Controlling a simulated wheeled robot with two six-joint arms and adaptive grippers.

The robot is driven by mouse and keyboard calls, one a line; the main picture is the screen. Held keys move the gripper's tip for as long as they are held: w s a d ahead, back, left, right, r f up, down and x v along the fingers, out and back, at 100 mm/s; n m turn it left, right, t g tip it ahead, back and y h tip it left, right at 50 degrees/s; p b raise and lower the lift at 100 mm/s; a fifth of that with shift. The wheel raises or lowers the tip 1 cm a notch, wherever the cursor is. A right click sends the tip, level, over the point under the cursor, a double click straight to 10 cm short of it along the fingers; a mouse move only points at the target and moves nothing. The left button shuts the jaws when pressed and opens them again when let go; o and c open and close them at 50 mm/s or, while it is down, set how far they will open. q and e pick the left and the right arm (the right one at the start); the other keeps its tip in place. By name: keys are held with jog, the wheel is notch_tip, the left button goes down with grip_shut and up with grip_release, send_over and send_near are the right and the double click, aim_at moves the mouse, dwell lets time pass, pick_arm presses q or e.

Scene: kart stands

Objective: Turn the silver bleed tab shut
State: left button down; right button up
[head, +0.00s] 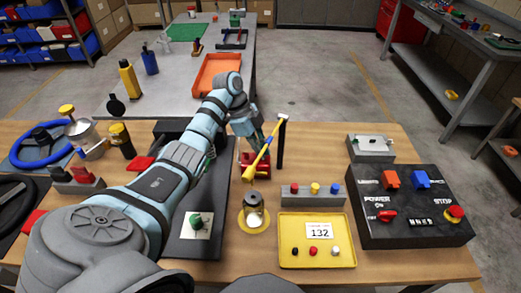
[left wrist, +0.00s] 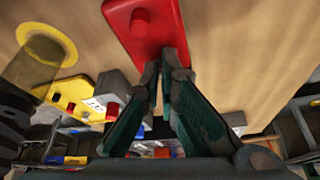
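My left arm reaches across the table, and my left gripper (head: 255,143) is low over a red block (head: 247,169) beside a yellow lever (head: 262,156). In the left wrist view my fingers (left wrist: 163,66) slant together until their tips nearly meet, in front of the red block (left wrist: 147,43) with its round red stud. The fingers hide what is between the tips, so I cannot tell if they hold anything. I cannot make out the silver bleed tab in either view. My right gripper is not in view.
A glass jar (head: 253,208) stands on a yellow disc in front. A grey block with knobs (head: 312,203), a yellow tray (head: 291,224) and a black control box (head: 412,233) lie to the right.

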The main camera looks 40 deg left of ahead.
pick_arm(q)
jog(key=shift+w, duration=0.1)
jog(key=shift+w+m+g+b, duration=0.15)
jog(key=shift+m+g+b, duration=0.2)
jog(key=shift+m, duration=0.65)
jog(key=shift+m+g+b, duration=0.25)
jog(key=shift+m+b, duration=0.4)
jog(key=shift+m, duration=0.15)
jog(key=m+g+b, duration=0.1)
jog(key=m+b, duration=0.2)
jog(key=b, duration=0.1)
jog(key=shift+w+f, duration=0.1)
jog(key=shift+w, duration=0.05)
jog(key=shift+r+m+g+b, duration=0.2)
jog(key=shift+m+g+b, duration=0.15)
jog(key=shift+b, duration=0.2)
jog(key=c, duration=1.9)
grip_release()
